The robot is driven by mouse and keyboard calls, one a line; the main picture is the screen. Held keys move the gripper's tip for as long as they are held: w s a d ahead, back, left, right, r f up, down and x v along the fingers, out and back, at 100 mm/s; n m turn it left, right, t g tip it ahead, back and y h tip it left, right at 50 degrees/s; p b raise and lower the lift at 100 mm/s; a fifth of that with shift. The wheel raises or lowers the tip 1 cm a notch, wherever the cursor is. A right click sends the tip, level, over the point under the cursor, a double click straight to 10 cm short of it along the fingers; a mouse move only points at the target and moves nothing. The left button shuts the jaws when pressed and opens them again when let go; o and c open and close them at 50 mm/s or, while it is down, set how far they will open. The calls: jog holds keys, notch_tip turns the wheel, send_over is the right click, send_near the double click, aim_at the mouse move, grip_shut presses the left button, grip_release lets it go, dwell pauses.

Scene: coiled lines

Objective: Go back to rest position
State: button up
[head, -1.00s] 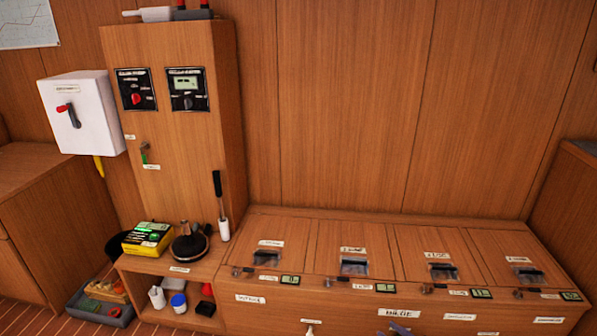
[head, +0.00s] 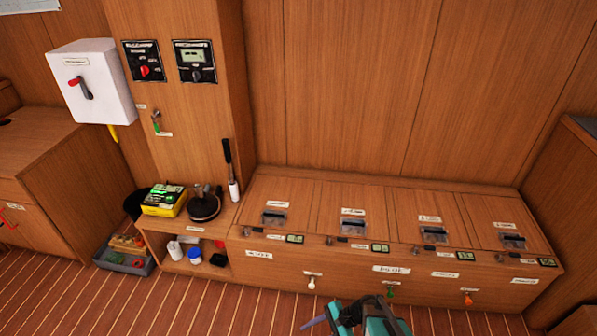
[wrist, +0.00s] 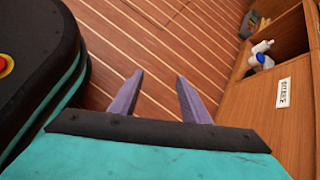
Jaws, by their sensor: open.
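My gripper (wrist: 158,95) is in the wrist view with its two purple fingers apart and nothing between them. It hangs over the striped wooden floor (wrist: 140,30), beside the wooden bench front (wrist: 265,110) on the right. In the head view my gripper shows at the bottom, with a purple finger (head: 316,321) near the front of the bench (head: 345,262). The other finger is not clear there.
My dark base fills the left of the wrist view. A low shelf (head: 190,232) with bottles and a grey bin (head: 125,265) stand left of the bench. Small knobs, including an orange one (head: 468,298), stick out of the bench front. The floor at lower left is clear.

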jog(key=s+d+r+n+g+h+p, duration=0.2)
jog(key=s+r+n+g+h+p, duration=0.15)
jog(key=s+n, duration=0.45)
jog(key=s+d+n+h, duration=0.5)
jog(key=s+d+h, duration=0.1)
jog(key=d, duration=0.4)
jog(key=shift+s+d+g+b, duration=0.25)
jog(key=shift+s+g+b, duration=0.15)
jog(key=shift+s, duration=0.2)
